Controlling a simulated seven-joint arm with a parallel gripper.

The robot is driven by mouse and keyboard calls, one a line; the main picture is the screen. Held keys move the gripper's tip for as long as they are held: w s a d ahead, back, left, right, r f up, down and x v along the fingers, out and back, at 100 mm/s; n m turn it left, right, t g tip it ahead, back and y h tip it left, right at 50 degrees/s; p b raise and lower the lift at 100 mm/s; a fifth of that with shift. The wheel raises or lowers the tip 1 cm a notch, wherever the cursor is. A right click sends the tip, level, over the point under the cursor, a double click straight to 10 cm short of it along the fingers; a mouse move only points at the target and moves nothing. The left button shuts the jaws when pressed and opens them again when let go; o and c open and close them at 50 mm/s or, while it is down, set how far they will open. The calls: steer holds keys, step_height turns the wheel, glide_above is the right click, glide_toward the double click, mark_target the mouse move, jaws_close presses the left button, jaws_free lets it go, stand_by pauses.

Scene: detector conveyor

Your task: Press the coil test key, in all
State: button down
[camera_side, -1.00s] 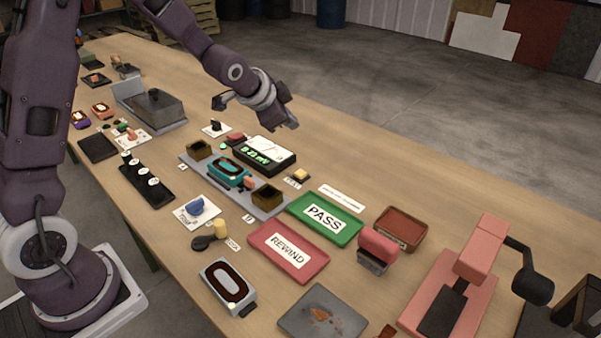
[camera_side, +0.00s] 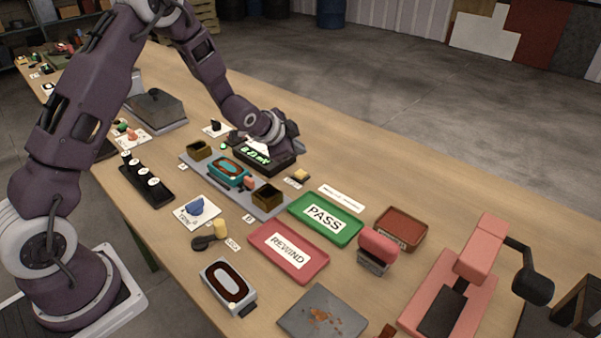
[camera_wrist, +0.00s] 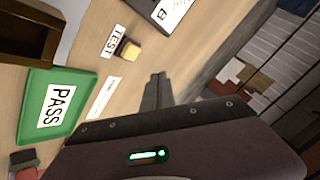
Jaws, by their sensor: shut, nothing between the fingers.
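The test key is a small yellow button (camera_side: 301,175) on a dark base beside a printed label, right of the meter in the side view. In the wrist view the yellow key (camera_wrist: 130,51) lies next to its TEST label (camera_wrist: 114,42). My gripper (camera_wrist: 158,78) is shut and empty, its fingertips to the right of the key and apart from it in that picture. In the side view my gripper (camera_side: 289,136) hangs over the far side of the meter (camera_side: 265,156), hiding part of it. A teal coil (camera_side: 228,172) sits in the grey fixture (camera_side: 217,175).
A green PASS tray (camera_side: 330,236) and a pink REWIND tray (camera_side: 290,252) lie near the key. A brown box (camera_side: 268,197) stands on the fixture's near end. A pink-handled stamp (camera_side: 377,247) stands right of the trays. The table's far edge beyond the key is clear.

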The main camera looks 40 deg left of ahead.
mark_target(298, 175)
steer(key=shift+f, duration=2.15)
steer(key=shift+f, duration=0.45)
steer(key=shift+f, duration=0.5)
stand_by(0.7)
stand_by(0.4)
steer(key=shift+r, duration=0.95)
steer(key=shift+r, duration=2.5)
